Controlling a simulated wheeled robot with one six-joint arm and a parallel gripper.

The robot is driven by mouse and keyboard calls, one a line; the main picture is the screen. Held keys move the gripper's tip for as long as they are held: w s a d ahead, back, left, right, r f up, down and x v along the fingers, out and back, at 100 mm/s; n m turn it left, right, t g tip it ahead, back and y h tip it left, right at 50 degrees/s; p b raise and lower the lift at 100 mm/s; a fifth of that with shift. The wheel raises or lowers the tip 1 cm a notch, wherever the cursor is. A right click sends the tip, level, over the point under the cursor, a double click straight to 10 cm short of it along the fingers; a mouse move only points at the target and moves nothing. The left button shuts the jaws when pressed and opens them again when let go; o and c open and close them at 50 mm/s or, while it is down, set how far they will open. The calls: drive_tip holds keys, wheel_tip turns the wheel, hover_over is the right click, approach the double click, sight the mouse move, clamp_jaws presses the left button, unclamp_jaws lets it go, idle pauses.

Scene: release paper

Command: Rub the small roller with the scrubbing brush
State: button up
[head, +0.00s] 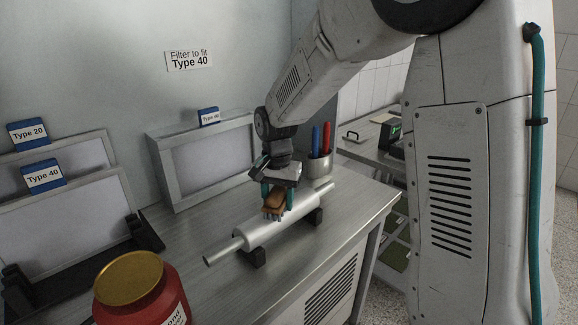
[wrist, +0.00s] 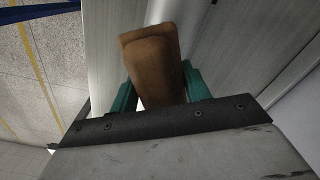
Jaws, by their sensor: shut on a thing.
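The small roller (head: 250,237) is a silver cylinder with thinner shaft ends. It lies across black supports on the metal bench in the head view. The scrubbing brush (head: 275,201) has a brown body and pale blue-grey bristles pointing down. My gripper (head: 277,197) is shut on the brush with its green fingers, above the roller's middle. The bristles appear at the roller's upper surface; I cannot tell for sure whether they touch. In the wrist view the brush's brown body (wrist: 152,65) sits between the green fingers, with the pale roller (wrist: 115,45) behind it.
A red jar with a gold lid (head: 135,275) stands at the front left. Framed filters (head: 205,160) lean at the back, with a black rack (head: 90,252) at left. A metal cup (head: 319,165) of red and blue pens stands behind the roller. The bench's front edge is close.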

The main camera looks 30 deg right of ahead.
sight(268, 194)
drive_tip(key=shift+s+a, duration=0.25)
drive_tip(key=shift+a, duration=0.5)
drive_tip(key=shift+s+a, duration=0.25)
drive_tip(key=shift+a, duration=0.45)
drive_tip(key=shift+w+d, duration=0.2)
drive_tip(key=shift+d, duration=0.25)
drive_tip(key=shift+w+d, duration=0.35)
drive_tip(key=shift+d, duration=0.75)
drive_tip(key=shift+w+d, duration=0.35)
drive_tip(key=shift+d, duration=0.7)
drive_tip(key=shift+w+d, duration=0.35)
drive_tip(key=shift+d, duration=0.75)
drive_tip(key=shift+d+r, duration=0.1)
drive_tip(key=shift+r, duration=4.05)
